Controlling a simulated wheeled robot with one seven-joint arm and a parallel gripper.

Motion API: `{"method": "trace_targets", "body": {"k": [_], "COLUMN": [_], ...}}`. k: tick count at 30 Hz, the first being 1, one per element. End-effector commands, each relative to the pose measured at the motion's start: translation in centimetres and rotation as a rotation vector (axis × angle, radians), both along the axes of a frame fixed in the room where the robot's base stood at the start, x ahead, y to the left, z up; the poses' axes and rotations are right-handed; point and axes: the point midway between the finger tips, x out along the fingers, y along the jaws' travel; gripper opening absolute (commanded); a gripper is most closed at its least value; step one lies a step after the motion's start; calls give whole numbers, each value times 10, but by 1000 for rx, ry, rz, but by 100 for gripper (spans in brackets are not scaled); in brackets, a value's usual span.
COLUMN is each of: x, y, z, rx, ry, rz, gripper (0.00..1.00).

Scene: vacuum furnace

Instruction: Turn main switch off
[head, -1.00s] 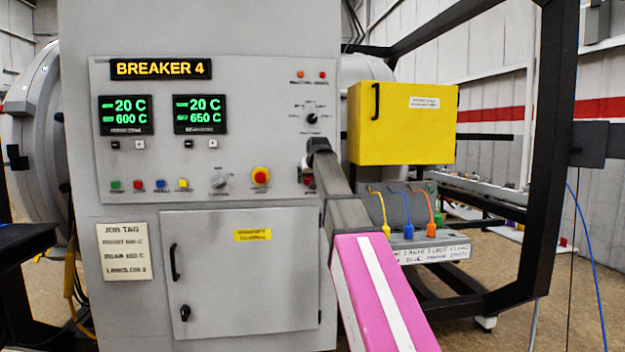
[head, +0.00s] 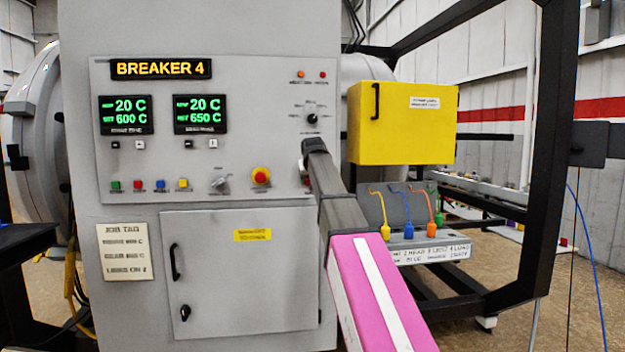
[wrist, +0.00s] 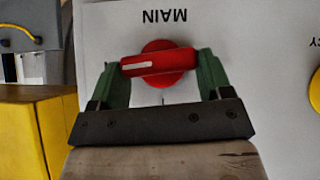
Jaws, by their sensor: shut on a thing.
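The main switch is a red round knob with a red bar handle (wrist: 172,62), under an upside-down "MAIN" label (wrist: 165,16) in the wrist view. The bar lies nearly level there, slightly tilted, with a white mark on its left part. My gripper (wrist: 160,70) has one green finger at each end of the bar and is shut on it. In the head view my gripper (head: 307,160) is at the right edge of the grey control panel (head: 250,120). It and my arm hide the switch there.
A red and yellow emergency button (head: 260,176) sits left of my gripper. A dark selector knob (head: 312,118) is just above it. A cabinet door (head: 240,280) is lower left.

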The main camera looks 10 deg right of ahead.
Motion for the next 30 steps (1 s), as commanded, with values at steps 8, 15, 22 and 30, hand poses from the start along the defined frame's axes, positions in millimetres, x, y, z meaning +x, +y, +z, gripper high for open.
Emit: {"method": "trace_targets", "body": {"k": [8, 15, 22, 30], "x": [0, -1, -1, -1], "y": [5, 9, 11, 13], "z": [-2, -4, -7, -10], "rx": [-244, -474, -693, -949], "ry": [0, 1, 2, 1], "rz": [2, 1, 1, 1], "gripper": [49, 49, 49, 49]}}
